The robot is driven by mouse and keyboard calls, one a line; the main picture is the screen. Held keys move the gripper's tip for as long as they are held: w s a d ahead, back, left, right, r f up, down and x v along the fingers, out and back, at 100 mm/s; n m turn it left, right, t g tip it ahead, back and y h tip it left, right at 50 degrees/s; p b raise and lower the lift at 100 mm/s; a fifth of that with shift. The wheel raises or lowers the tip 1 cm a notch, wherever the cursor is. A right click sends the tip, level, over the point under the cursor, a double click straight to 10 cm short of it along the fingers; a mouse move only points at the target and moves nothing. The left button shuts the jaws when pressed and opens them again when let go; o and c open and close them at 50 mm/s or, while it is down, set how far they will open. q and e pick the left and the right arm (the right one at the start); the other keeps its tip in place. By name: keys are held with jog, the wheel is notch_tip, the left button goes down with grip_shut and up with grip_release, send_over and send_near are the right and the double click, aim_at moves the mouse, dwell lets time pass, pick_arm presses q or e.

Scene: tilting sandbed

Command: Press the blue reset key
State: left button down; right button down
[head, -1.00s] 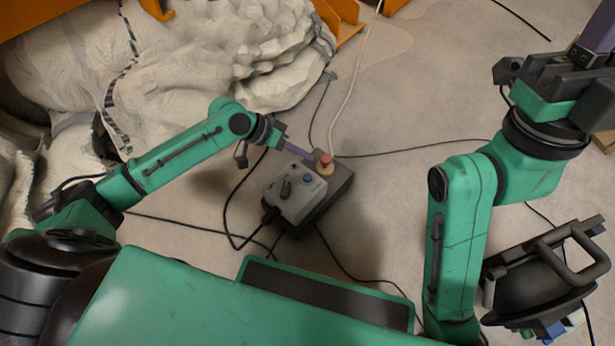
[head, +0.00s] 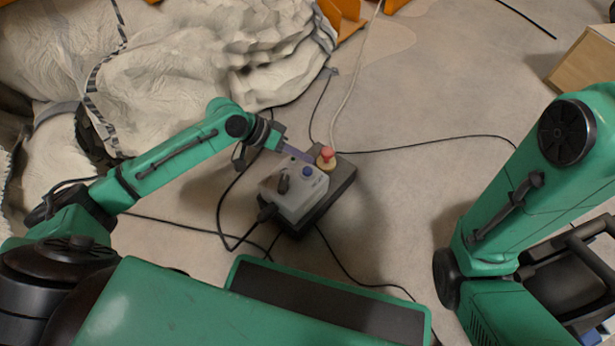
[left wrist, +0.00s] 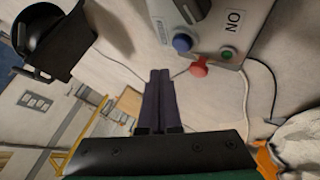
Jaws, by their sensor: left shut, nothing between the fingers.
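The blue reset key (head: 307,171) is a small round blue button on top of a grey control box (head: 290,205). It also shows in the left wrist view (left wrist: 182,42), near the box edge. My left gripper (head: 311,158) is shut and empty, with its purple fingers reaching over the box's far side, close to the blue key. In the left wrist view the fingertips (left wrist: 160,73) lie below and left of the key in the picture. Whether they touch anything cannot be told. My right gripper is out of view.
A red mushroom button (head: 326,153) stands beside the fingertips. A black lever (head: 284,184) is on the box; a green button (left wrist: 227,54) shows near an ON label. Cables lie on the floor around a dark base (head: 343,180). Pale rock or sand (head: 190,60) lies behind.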

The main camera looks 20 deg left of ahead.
aim_at(312, 171)
pick_arm(q)
jog(key=shift+f, duration=1.25)
dwell(0.6)
dwell(0.4)
jog(key=shift+f, duration=0.4)
jog(key=shift+f, duration=0.55)
dwell(0.6)
jog(key=shift+r+p, duration=0.95)
jog(key=shift+p, duration=0.45)
